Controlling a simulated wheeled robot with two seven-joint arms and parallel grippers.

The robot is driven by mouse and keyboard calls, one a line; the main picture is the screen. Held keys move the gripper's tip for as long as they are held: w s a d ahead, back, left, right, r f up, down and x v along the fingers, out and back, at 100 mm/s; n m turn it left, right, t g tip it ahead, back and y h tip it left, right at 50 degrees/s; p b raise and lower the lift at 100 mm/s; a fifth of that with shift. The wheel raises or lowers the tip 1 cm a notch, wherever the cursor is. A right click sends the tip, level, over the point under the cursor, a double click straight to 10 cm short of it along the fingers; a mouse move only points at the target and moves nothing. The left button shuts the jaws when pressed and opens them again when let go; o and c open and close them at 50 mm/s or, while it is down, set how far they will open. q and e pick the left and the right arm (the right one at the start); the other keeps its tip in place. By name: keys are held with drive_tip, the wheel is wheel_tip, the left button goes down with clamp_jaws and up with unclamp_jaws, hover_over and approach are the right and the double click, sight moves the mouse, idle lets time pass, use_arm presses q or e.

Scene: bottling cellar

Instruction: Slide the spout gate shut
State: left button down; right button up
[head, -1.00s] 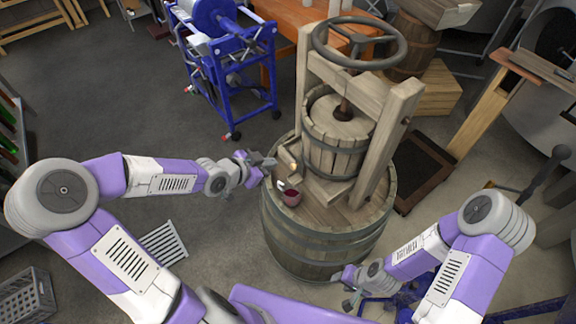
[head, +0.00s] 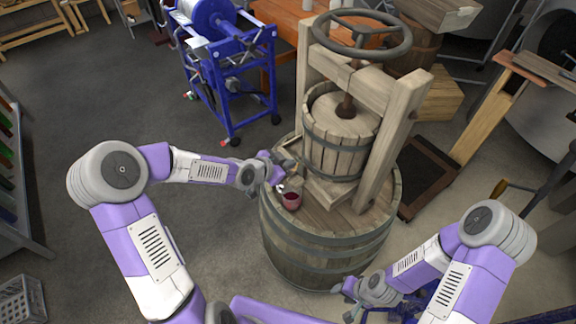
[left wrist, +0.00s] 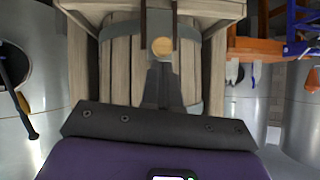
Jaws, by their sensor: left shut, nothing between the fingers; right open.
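The wooden press (head: 338,150) stands upright on a large barrel (head: 325,245). In the left wrist view, a round wooden knob (left wrist: 162,47) sits between two dark upright strips (left wrist: 144,18) against the slatted press basket (left wrist: 122,60); I take it to be on the spout gate. My left gripper (head: 286,162) is at the basket's left side. Its shut, empty fingers (left wrist: 163,72) point at the knob, just below it in the picture; I cannot tell whether they touch. The gate's opening is hidden. My right gripper (head: 346,288) is open and empty, in front of the barrel.
A cup of red liquid (head: 291,201) stands on the barrel top, close below my left gripper. A blue machine (head: 225,70) stands behind to the left.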

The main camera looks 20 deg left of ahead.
drive_tip(key=shift+f, duration=0.1)
idle(0.4)
wheel_tip(320, 180, down, 3)
drive_tip(key=b, duration=0.3)
drive_tip(key=shift+s+f, duration=0.1)
